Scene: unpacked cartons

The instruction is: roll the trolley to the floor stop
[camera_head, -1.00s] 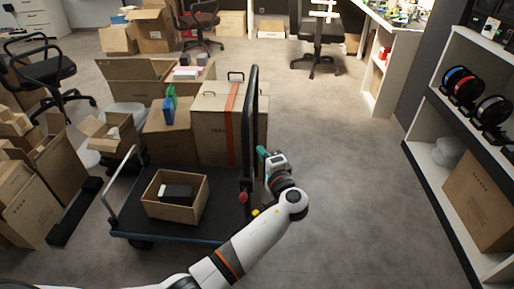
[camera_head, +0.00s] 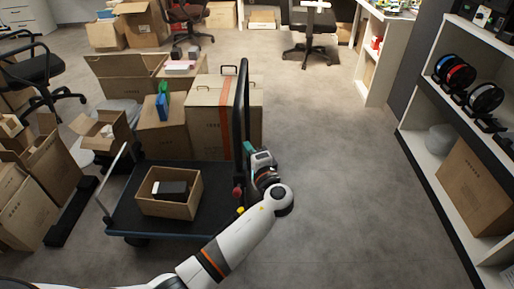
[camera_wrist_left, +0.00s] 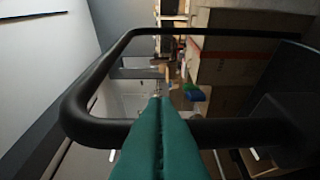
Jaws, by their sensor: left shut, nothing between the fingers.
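The trolley has a dark flat deck (camera_head: 215,218), a pale rail (camera_head: 117,183) at its left end and a tall black handle (camera_head: 242,100) at its right end. My left gripper (camera_head: 248,147), with teal fingers, is against or just beside the handle's right side. In the left wrist view the shut fingers (camera_wrist_left: 160,112) cross the black handle loop (camera_wrist_left: 95,125); nothing is between them. An open carton (camera_head: 155,207) with a dark box inside rides on the deck. A low black bar (camera_head: 70,213) lies on the floor left of the trolley; I cannot tell whether it is the floor stop. My right gripper is out of view.
Large cartons (camera_head: 208,118) stand just behind the trolley, and more open cartons (camera_head: 25,205) crowd the left. A shelf unit (camera_head: 440,190) with spools stands at the right. The floor (camera_head: 335,170) between trolley and shelf is clear.

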